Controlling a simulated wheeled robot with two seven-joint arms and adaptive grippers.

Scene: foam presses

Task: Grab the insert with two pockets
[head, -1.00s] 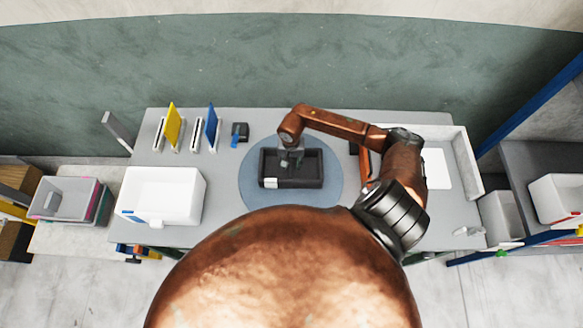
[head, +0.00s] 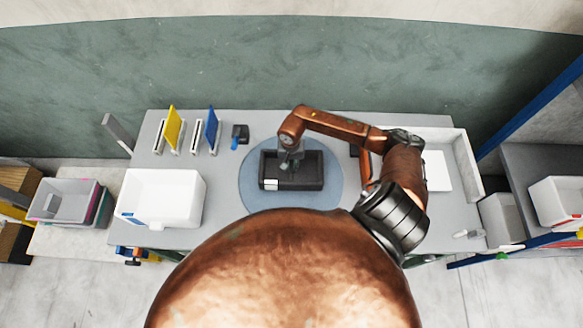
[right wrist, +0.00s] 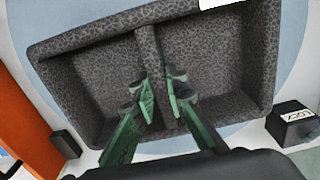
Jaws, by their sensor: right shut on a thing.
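The dark grey foam insert with two pockets (head: 312,183) lies on the round blue mat (head: 249,194) in the middle of the table. In the right wrist view the speckled insert (right wrist: 85,38) shows its two pockets, split by a thin dividing wall. My right gripper (head: 290,163) is over the insert. In the right wrist view its green fingers (right wrist: 160,98) are on either side of the dividing wall, shut on it. My left gripper is not in view.
A white bin (head: 185,194) stands to the left of the mat. Yellow (head: 173,127) and blue (head: 211,128) panels stand upright at the back left. A small dark block (head: 241,131) stands behind the mat. A long light tray (head: 462,165) is at the right.

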